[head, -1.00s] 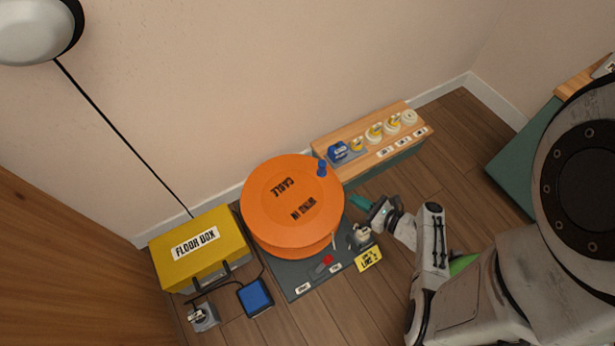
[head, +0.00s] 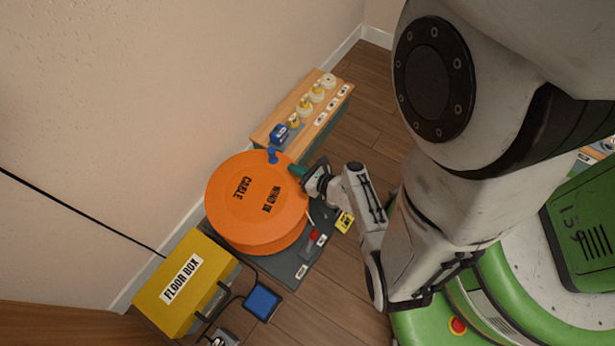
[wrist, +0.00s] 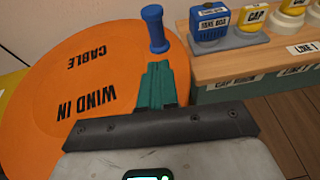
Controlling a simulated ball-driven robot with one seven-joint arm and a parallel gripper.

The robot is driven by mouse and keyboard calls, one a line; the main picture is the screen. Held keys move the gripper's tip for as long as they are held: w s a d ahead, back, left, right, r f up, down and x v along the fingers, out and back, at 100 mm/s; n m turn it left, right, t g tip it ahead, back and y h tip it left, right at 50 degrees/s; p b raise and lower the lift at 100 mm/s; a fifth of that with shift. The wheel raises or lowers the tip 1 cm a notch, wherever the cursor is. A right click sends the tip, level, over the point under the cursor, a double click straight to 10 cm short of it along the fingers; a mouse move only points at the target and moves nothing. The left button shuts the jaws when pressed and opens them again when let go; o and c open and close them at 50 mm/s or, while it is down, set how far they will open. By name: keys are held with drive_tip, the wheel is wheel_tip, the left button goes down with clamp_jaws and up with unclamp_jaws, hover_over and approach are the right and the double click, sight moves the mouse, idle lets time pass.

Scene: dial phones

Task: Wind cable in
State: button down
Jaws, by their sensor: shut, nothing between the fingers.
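The orange cable reel (head: 235,205) lies flat on a dark base plate (head: 285,266), its top marked "WIND IN" and "CABLE". It fills the left of the wrist view (wrist: 60,75). A blue upright crank knob (head: 272,155) stands near the reel's rim; in the wrist view the knob (wrist: 155,30) is just beyond my fingertips. My gripper (head: 296,170) has teal fingers, shut and empty, at the reel's edge on the right of the knob. In the wrist view the fingers (wrist: 158,72) point toward the knob, with a small gap seeming to remain.
A wooden-topped bench (head: 262,132) with a blue block (head: 279,133) and several yellow-and-white caps stands behind the reel. A yellow floor box (head: 172,300) and blue pad (head: 261,302) are at the lower left. A red switch (head: 313,235) is on the base plate.

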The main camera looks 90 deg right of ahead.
sight(276, 158)
drive_tip(key=shift+r+b+x, duration=0.15)
drive_tip(key=shift+r+x, duration=0.05)
drive_tip(key=shift+x, duration=0.65)
drive_tip(key=shift+r+b+x, duration=0.15)
drive_tip(key=shift+r+x, duration=0.05)
drive_tip(key=shift+x, duration=0.65)
drive_tip(key=shift+r+b+x, duration=0.15)
drive_tip(key=shift+r+x, duration=0.05)
drive_tip(key=shift+x, duration=0.6)
drive_tip(key=shift+w+d, duration=0.2)
